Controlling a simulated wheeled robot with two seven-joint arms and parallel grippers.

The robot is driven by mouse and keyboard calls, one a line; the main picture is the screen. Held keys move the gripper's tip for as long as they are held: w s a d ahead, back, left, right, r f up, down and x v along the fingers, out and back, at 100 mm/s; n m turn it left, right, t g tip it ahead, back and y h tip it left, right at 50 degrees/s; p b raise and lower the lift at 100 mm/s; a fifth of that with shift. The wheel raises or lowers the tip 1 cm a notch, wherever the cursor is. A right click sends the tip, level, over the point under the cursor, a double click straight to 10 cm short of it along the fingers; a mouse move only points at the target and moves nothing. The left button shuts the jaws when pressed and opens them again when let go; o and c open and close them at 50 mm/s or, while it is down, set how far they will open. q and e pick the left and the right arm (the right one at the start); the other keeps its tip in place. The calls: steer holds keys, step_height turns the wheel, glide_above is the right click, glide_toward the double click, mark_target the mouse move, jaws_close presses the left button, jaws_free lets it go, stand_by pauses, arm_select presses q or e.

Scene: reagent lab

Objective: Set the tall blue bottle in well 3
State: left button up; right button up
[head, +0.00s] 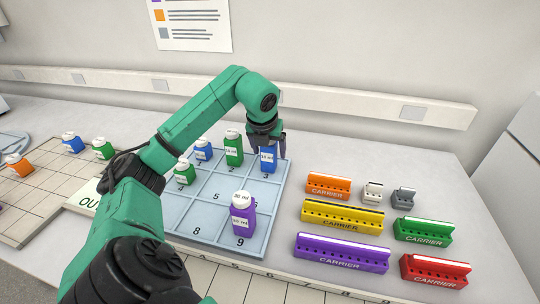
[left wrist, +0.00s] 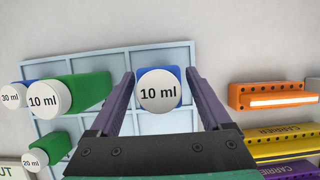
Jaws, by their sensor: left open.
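The tall blue bottle (head: 268,160) stands upright in the far right well of the pale blue tray (head: 215,232), with the number 3 just in front of it. My left gripper (head: 267,147) is open at the bottle's top. In the left wrist view the blue bottle's white 10 ml cap (left wrist: 159,93) lies between the two open fingers (left wrist: 160,76), with gaps at both sides. The bottle's base is hidden in that view. My right gripper is not in view.
In the tray stand a tall green bottle (head: 233,150), a short blue bottle (head: 203,152), a short green bottle (head: 185,174) and a purple bottle (head: 243,218). Coloured carriers, such as the orange one (head: 328,185), stand to the right. A gridded board (head: 45,190) with bottles lies left.

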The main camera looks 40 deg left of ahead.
arm_select(q)
steer(key=v, duration=0.8)
steer(key=shift+s+r+p, duration=0.2)
steer(key=shift+r+p, duration=0.15)
steer(key=shift+d, duration=0.1)
